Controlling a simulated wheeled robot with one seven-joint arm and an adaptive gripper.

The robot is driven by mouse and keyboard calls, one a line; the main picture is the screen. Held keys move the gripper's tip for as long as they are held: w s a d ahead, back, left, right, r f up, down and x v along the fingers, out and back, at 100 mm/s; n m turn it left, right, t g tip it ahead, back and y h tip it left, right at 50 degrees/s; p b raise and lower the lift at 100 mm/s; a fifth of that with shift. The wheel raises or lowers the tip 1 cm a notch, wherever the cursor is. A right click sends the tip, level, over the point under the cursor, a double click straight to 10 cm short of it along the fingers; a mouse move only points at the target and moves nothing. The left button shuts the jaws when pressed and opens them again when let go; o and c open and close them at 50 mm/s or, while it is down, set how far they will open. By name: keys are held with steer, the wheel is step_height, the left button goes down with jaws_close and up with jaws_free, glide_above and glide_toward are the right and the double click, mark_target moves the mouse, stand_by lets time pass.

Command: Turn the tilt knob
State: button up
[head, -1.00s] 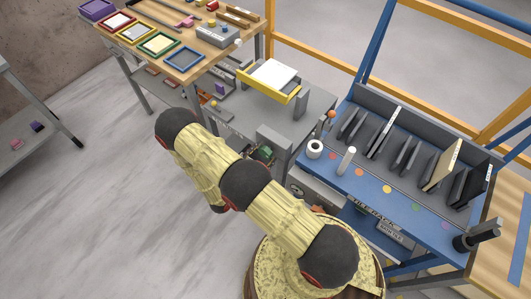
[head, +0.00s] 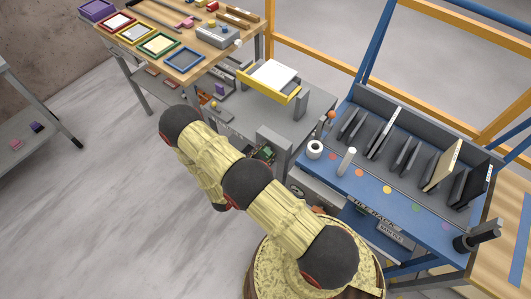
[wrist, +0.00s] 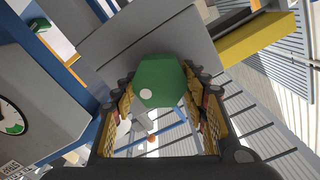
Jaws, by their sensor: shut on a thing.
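The tilt knob appears to be the green faceted knob (wrist: 161,80) with a white dot on its face, in the middle of the wrist view. My gripper (wrist: 158,98) has its two fingers on the left and right sides of this knob and is shut on it. In the head view my arm hides most of the gripper. Small green and dark parts (head: 265,153) show just past the arm beside a grey upright, too small to tell apart. A white dial with a green sector (wrist: 12,120) sits on a grey panel at the left of the wrist view.
A grey bench (head: 310,108) with a yellow-edged tray (head: 270,82) stands beyond my arm. The blue tile rack (head: 400,190) with several upright tiles is to the right. A wooden table (head: 165,50) with coloured frames is at the back left.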

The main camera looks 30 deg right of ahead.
steer(key=c, duration=0.3)
